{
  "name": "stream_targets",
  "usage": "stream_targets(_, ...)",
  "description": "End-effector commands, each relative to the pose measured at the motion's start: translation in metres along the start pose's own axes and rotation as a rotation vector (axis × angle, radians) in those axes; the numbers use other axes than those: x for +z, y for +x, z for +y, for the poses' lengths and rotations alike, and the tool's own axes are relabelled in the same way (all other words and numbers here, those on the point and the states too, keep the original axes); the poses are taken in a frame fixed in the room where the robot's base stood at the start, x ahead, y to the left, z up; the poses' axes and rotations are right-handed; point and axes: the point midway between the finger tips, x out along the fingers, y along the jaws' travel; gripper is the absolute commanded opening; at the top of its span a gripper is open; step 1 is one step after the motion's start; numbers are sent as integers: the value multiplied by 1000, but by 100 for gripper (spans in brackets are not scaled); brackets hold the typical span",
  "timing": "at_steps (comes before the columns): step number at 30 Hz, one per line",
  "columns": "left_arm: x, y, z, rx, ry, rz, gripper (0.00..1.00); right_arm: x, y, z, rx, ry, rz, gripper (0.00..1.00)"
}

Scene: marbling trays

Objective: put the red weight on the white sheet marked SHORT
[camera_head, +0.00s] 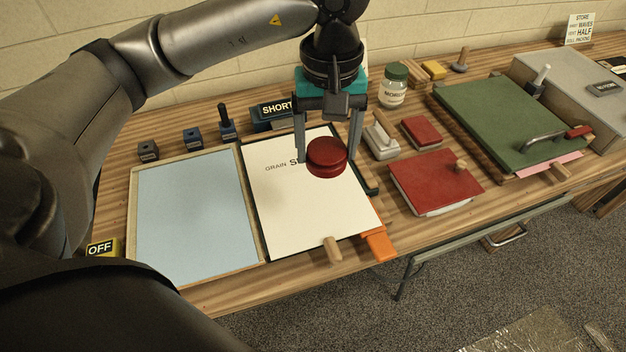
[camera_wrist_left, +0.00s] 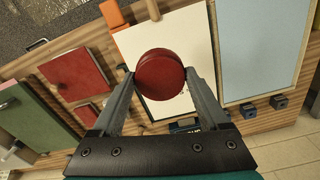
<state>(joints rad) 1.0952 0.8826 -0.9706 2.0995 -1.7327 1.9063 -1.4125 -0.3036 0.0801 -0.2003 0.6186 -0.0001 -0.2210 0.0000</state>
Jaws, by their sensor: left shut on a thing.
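The red weight (camera_head: 327,157) is a round, thick disc held between the fingers of my left gripper (camera_head: 328,158). It also shows in the left wrist view (camera_wrist_left: 160,76), with a fingertip on either side. In the head view it appears over the upper right part of the white sheet (camera_head: 310,210) and covers part of the printed lettering. I cannot tell whether the weight touches the sheet. A dark sign reading SHORT (camera_head: 275,112) stands behind the sheet. My right gripper is not in view.
A tray with a light blue surface (camera_head: 190,215) lies left of the sheet. A red board (camera_head: 435,180), a smaller red block (camera_head: 421,132) and a jar (camera_head: 393,88) are to the right. An orange tab (camera_head: 379,244) and wooden peg (camera_head: 332,249) are at the sheet's front edge.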

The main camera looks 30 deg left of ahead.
Motion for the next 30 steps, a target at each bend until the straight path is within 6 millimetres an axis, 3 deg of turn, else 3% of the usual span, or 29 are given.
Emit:
stream_targets(9,-27,-36,-13,1,-666,-1,0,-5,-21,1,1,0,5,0)
stream_targets(15,-37,-48,-19,-1,-930,-4,0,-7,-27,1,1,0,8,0)
stream_targets(19,-39,-49,-21,-2,-1004,-5,0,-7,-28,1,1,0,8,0)
stream_targets(23,-39,-32,-22,-6,-1024,-7,0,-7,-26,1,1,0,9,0)
stream_targets(30,-38,30,-22,-8,-1022,-8,0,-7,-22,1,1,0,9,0)
